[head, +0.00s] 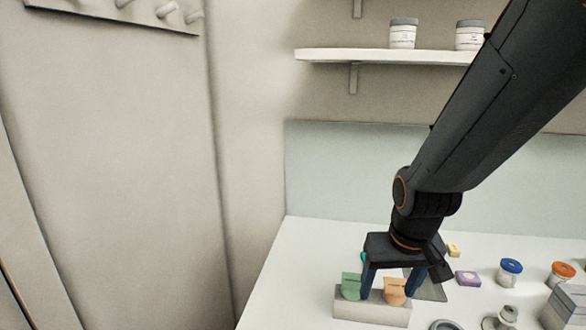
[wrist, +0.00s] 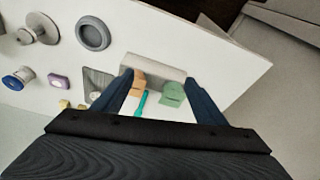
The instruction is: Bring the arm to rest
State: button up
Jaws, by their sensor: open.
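My gripper (head: 391,292) reaches down over the counter, its two dark blue fingers apart with nothing held between them. In the wrist view my gripper (wrist: 158,80) spans above a pale holder (wrist: 155,66) with an orange packet (wrist: 138,80) and a green packet (wrist: 172,94). In the head view the holder (head: 370,311) stands at the counter's front, with the green packet (head: 350,287) at its left and the orange packet (head: 395,292) at its right. The fingers come down close to the packets; whether they touch, I cannot tell. A teal strip (wrist: 141,104) lies near them.
To the right on the counter stand a blue-lidded jar (head: 510,271), an orange-lidded jar (head: 562,274), a purple block (head: 467,278) and a grey box (head: 566,307). A shelf (head: 340,55) with white jars (head: 403,34) hangs behind. The counter's left part is clear.

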jog(key=shift+g, duration=0.8)
jog(key=s+f+b, duration=0.1)
jog(key=f+b, duration=0.1)
jog(key=f, duration=0.1)
jog(key=f+b, duration=0.3)
jog(key=f, duration=0.1)
jog(key=s+f+b, duration=0.1)
jog(key=f+b, duration=0.1)
jog(key=f, duration=0.1)
jog(key=shift+s+f, duration=0.15)
jog(key=shift+s, duration=0.2)
